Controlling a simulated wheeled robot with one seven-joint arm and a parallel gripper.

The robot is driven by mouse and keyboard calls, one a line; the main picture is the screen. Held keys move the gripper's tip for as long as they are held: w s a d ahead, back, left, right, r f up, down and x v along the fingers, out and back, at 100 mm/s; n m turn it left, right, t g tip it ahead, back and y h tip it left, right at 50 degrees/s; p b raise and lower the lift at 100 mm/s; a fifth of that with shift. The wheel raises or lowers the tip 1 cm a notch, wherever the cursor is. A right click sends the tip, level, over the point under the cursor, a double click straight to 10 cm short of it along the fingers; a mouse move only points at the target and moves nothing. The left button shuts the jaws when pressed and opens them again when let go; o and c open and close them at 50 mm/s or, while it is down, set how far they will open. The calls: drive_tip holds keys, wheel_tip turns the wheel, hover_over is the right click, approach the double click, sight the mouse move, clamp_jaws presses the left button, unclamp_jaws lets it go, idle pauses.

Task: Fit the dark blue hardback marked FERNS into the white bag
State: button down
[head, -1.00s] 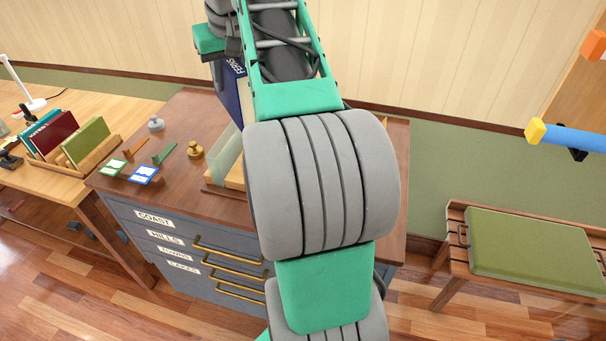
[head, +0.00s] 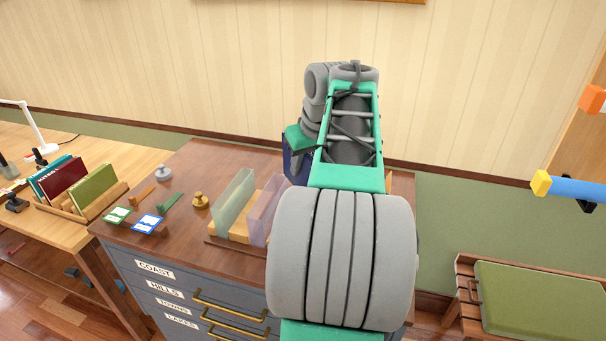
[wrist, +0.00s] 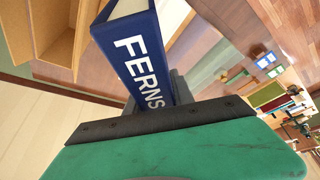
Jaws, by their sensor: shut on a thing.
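The dark blue hardback marked FERNS (wrist: 143,58) fills the middle of the wrist view, its white lettering on the spine and its pale page edges showing. My gripper (wrist: 172,100) is shut on it. In the head view only a small dark blue part of the book (head: 291,166) shows, below my gripper (head: 298,140) and mostly hidden by my arm. The book is over the rear right part of the brown cabinet top. I cannot tell its exact height. I see no white bag in either view.
A wooden stand (head: 240,228) with a pale green panel (head: 235,203) and a lilac panel (head: 266,212) is on the cabinet top (head: 215,160). A brass weight (head: 200,201) and cards lie left of it. A green-cushioned bench (head: 545,300) stands at right. A tan open-fronted box (wrist: 50,40) is beside the book.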

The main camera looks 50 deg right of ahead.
sight(303, 174)
drive_tip(key=shift+f, duration=1.25)
drive_tip(key=shift+f, duration=0.2)
drive_tip(key=c, duration=1.1)
unclamp_jaws()
drive_tip(key=shift+a, duration=0.1)
